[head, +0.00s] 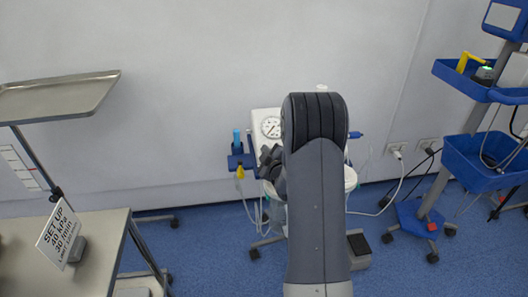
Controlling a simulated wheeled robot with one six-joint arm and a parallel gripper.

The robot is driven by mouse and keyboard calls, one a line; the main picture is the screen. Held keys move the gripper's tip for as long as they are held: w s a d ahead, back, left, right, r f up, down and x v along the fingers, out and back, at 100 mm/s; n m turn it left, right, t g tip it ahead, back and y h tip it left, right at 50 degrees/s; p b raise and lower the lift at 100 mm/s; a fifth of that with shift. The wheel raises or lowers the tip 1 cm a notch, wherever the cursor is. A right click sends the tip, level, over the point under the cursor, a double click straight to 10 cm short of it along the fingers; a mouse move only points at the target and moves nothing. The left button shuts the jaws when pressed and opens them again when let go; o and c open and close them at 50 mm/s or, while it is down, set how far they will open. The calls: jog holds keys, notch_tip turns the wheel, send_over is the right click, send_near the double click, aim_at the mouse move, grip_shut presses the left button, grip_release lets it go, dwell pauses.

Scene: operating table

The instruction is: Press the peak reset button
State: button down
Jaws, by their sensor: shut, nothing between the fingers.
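A pale device with a round dial gauge (271,127) stands against the wall, partly hidden behind my raised arm. The peak reset button cannot be made out; it is either too small to tell or behind my arm. My gripper (268,160) shows only as small dark parts at the left edge of my arm, in front of the device and just below the gauge. It looks shut and empty. Its fingertips are mostly hidden, so I cannot tell whether it touches the device.
A sign (60,234) reading "SET UP 40 kPa 30 /min" stands on a table (104,226) at left. A metal tray (60,97) is above it. A wheeled stand with blue bins (480,165) is at right. A grey foot pedal (358,246) and cables lie on the blue floor.

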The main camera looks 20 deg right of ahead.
jog(key=shift+f, duration=0.45)
dwell(0.5)
jog(key=shift+s+r+b, duration=0.1)
jog(key=shift+b, duration=0.2)
jog(key=shift+s+a+r, duration=0.15)
jog(key=shift+s+r, duration=0.15)
jog(key=shift+r, duration=0.4)
jog(key=shift+s+r, duration=0.15)
jog(key=shift+r, duration=0.1)
jog(key=shift+s+a+r+p, duration=0.2)
jog(key=shift+s+r+p, duration=0.1)
jog(key=shift+s+r, duration=0.5)
jog(key=shift+s+a+r+p, duration=0.25)
jog(key=shift+s+r, duration=0.2)
jog(key=shift+r, duration=0.55)
jog(key=shift+d, duration=0.1)
